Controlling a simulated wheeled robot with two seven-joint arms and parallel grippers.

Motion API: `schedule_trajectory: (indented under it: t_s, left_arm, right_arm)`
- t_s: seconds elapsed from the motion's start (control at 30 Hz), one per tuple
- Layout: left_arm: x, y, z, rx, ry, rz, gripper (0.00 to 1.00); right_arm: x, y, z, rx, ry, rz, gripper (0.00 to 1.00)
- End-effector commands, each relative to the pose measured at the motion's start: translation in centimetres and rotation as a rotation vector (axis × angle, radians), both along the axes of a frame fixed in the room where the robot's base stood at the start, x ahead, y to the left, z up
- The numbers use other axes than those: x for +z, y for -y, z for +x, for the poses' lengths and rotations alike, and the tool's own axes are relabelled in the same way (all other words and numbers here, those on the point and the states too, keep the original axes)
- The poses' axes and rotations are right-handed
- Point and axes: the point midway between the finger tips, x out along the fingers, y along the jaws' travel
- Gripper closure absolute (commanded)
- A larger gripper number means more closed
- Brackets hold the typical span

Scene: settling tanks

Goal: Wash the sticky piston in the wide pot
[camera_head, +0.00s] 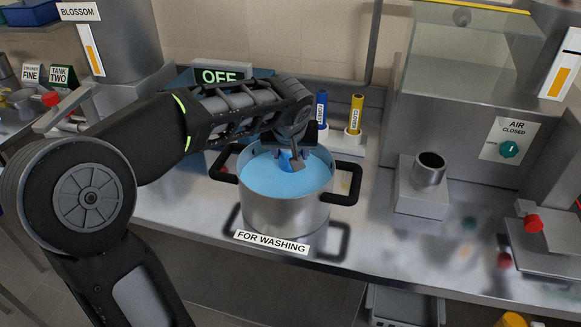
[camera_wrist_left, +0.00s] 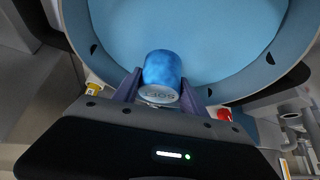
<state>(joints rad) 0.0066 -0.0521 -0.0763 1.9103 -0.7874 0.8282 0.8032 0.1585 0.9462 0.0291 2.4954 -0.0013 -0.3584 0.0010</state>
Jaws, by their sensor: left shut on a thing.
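The wide pot (camera_head: 285,210) is a steel pot with black handles on the counter, filled with light blue liquid (camera_head: 262,180). A label in front of it reads FOR WASHING. My left gripper (camera_head: 290,160) reaches down inside the rim. In the left wrist view, the left gripper (camera_wrist_left: 160,92) is shut on a blue cylinder (camera_wrist_left: 161,68), which looks like the piston. Its pale end carries upside-down lettering that I cannot read surely. In the head view the cylinder is mostly hidden by the gripper, and I cannot tell whether it touches the liquid. My right gripper is out of view.
To the right are a small metal cup (camera_head: 430,168) on a block and a machine with an AIR CLOSED sign (camera_head: 512,138).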

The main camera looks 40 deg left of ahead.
Motion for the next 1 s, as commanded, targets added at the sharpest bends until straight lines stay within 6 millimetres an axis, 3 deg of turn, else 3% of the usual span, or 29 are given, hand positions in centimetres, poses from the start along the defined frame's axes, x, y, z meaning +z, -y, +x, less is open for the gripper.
schedule_trajectory:
  t_s: [1.0]
  left_arm:
    - [9.3,0.0,0.1,0.000,0.004,0.000,1.00]
  right_arm:
    - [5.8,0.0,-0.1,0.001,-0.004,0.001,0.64]
